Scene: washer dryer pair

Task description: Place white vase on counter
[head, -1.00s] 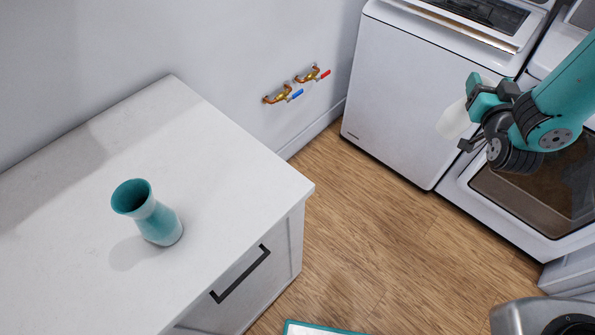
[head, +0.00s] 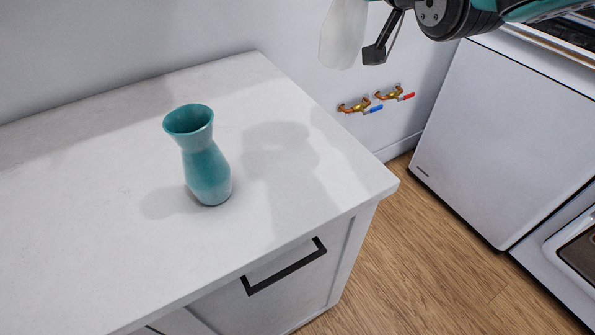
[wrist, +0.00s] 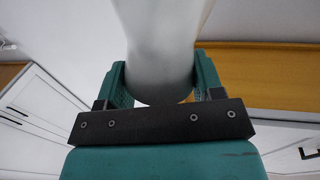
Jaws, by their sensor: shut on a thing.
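The white vase (head: 343,34) is at the top of the head view, its upper part cut off by the frame edge. My gripper (head: 376,40) is shut on it and holds it up in the air, above and beyond the counter's right part. In the wrist view the white vase (wrist: 165,50) stands between the two teal fingers of my gripper (wrist: 163,85). The white counter (head: 290,215) fills the left and middle of the head view. A shadow of the arm and vase falls on its top.
A teal vase (head: 207,165) stands upright on the counter, left of the shadow. The counter top right of it is clear. Pipe valves (head: 375,100) stick out from the wall behind. A white washer (head: 500,135) stands at the right, across a strip of wooden floor (head: 415,260).

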